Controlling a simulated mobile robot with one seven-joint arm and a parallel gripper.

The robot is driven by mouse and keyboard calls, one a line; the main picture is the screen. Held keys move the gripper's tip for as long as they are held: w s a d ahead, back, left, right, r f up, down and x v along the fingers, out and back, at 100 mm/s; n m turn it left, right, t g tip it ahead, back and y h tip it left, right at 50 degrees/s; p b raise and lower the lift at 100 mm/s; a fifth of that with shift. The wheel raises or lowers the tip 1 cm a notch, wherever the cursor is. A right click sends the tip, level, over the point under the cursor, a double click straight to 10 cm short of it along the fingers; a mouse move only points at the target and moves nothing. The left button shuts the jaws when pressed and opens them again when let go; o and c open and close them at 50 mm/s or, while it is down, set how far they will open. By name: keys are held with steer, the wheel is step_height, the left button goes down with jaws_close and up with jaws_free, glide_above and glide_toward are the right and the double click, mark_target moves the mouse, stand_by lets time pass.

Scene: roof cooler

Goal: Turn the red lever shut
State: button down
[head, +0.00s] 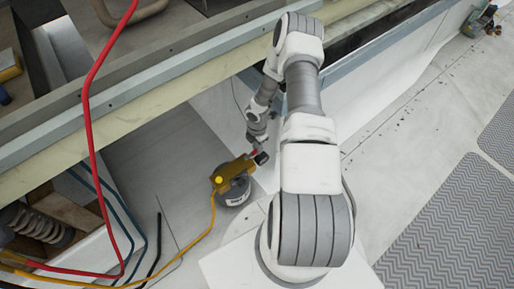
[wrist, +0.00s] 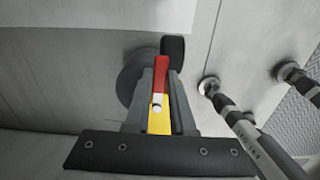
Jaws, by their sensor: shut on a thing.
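The red lever (wrist: 161,75) lies between the two grey fingers of my gripper (wrist: 161,82) in the wrist view. The fingers are shut on it. A yellow part (wrist: 159,118) with a small pale pin shows just below the red. A black end piece (wrist: 173,50) sits beyond the fingertips. In the head view, the yellow valve body (head: 232,170) sits on a grey round canister (head: 235,192). My gripper (head: 257,143) is at its upper right side, and only a little of the red lever (head: 254,152) shows there. The lever's exact angle is hard to tell.
A yellow hose (head: 210,222) runs from the valve down to the left. A red hose (head: 89,130) hangs at the left. A long beam-edged bench (head: 150,85) stands behind. Grey ribbed mats (head: 440,220) lie on the pale floor at right, which is mostly clear.

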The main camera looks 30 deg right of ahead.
stand_by(0.4)
steer(key=c, duration=1)
jaws_free()
steer(key=shift+c, duration=0.2)
step_height(320, 180, up, 18)
steer(key=p, duration=0.6)
steer(key=shift+f, duration=0.25)
